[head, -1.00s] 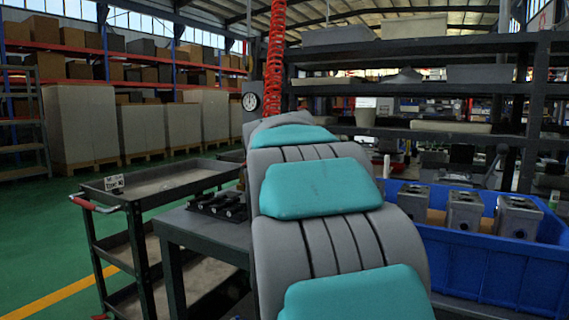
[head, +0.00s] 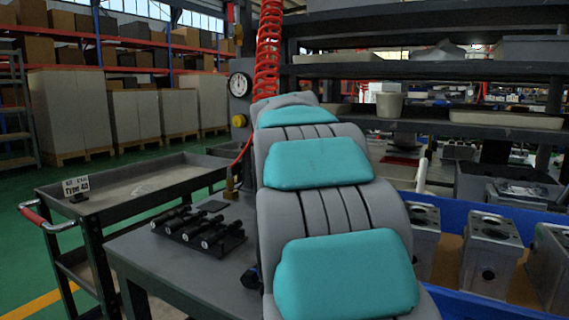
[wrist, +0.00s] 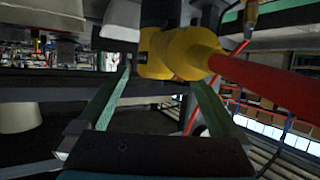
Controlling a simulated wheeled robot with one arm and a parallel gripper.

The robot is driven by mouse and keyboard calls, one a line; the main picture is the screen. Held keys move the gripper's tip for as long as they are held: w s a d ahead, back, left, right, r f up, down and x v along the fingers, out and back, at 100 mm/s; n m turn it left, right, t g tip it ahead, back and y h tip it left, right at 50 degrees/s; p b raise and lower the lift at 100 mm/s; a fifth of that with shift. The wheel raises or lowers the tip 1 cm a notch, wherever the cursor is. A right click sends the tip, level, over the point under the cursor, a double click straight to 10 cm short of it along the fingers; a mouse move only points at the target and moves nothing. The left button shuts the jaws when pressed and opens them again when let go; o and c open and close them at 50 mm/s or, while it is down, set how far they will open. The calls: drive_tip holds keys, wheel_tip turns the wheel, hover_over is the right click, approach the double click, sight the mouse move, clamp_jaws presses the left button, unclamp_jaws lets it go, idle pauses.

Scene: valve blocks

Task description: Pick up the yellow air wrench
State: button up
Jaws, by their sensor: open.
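The yellow air wrench (wrist: 178,50) shows in the wrist view at the top middle, with a thick red handle (wrist: 275,86) running to the right. My gripper (wrist: 161,80) shows there as two green-lined fingers, spread apart and empty. The yellow body lies just beyond the fingertips and spans much of the gap; I cannot tell whether it touches them. In the head view my grey and teal arm fills the middle and hides the gripper and the wrench.
A coiled red hose (head: 268,52) hangs behind my arm. A grey bench (head: 190,262) carries a rack of black tools (head: 198,230). A blue bin (head: 458,212) with metal valve blocks (head: 491,254) stands right. A black cart (head: 110,195) stands left. Dark shelves (head: 430,80) rise behind.

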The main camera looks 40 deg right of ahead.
drive_tip(key=shift+s+p+x, duration=0.2)
drive_tip(key=shift+p+x, duration=0.4)
drive_tip(key=shift+x, duration=2.8)
drive_tip(key=shift+d+f, duration=0.15)
drive_tip(key=shift+f, duration=0.05)
clamp_jaws()
drive_tip(key=shift+r, duration=0.15)
